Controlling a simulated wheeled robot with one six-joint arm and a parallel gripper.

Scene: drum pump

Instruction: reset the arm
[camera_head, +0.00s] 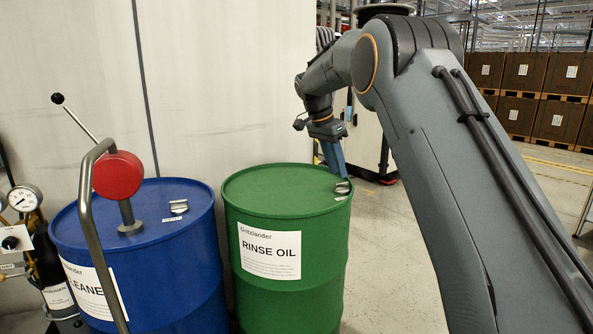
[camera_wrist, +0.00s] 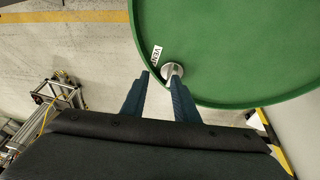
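My gripper (camera_head: 337,172) points down over the right rim of the green RINSE OIL drum (camera_head: 268,285), just above a small metal vent cap (camera_head: 343,188). In the wrist view my gripper (camera_wrist: 159,75) has its two blue fingers apart with nothing held between them. The metal vent cap (camera_wrist: 168,74) shows at the tip of the right finger, beside a white VENT label (camera_wrist: 156,55). I cannot tell whether the finger touches the cap. The arm reaches in from the right in the head view.
A blue drum (camera_head: 165,275) with a red-headed hand pump (camera_head: 118,176) stands left of the green drum. A gauge (camera_head: 24,198) is at far left. A pale wall is behind. Stacked brown boxes (camera_head: 520,72) stand at back right. Floor right of the green drum is open.

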